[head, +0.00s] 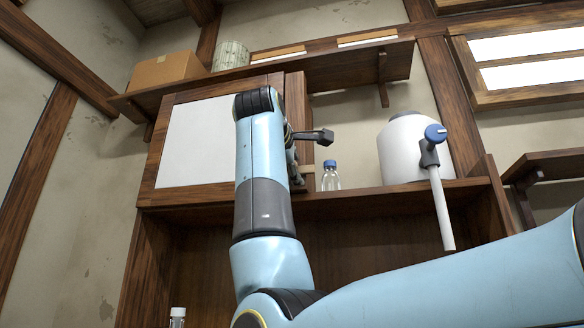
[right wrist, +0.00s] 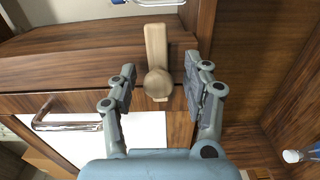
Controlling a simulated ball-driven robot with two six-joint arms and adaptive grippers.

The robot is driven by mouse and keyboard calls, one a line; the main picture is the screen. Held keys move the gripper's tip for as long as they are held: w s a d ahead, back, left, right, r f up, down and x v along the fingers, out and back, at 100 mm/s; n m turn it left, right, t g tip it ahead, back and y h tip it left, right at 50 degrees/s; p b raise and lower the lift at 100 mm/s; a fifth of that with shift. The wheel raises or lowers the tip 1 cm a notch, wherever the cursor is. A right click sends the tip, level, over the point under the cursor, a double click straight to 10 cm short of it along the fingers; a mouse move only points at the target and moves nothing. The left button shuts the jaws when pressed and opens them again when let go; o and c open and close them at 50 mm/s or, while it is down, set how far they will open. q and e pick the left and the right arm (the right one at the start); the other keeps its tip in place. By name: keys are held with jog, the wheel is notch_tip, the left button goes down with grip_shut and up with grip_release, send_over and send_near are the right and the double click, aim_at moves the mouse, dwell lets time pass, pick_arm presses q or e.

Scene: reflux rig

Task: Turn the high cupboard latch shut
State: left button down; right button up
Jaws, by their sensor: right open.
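The cupboard (head: 190,150) has a white door panel in a dark wooden frame; the panel also shows in the right wrist view (right wrist: 80,138). The latch (right wrist: 155,42) is a pale wooden bar with a round knob at one end. The bar points up in the right wrist view, away from the white panel. My right gripper (right wrist: 160,80) is open, its fingers on either side of the knob with visible gaps, not gripping it. In the head view my right arm and gripper (head: 297,160) hide most of the latch. My left gripper is not in view.
A clear bottle with a blue cap (head: 330,176) and a white canister (head: 400,150) stand on the ledge right of the cupboard. A cardboard box (head: 165,70) and a pale tin (head: 230,56) sit on the shelf above. A metal door handle (right wrist: 42,115) is left of the gripper.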

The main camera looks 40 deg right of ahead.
jog(key=v, duration=0.7)
jog(key=shift+a, duration=0.15)
jog(key=shift+s, duration=0.15)
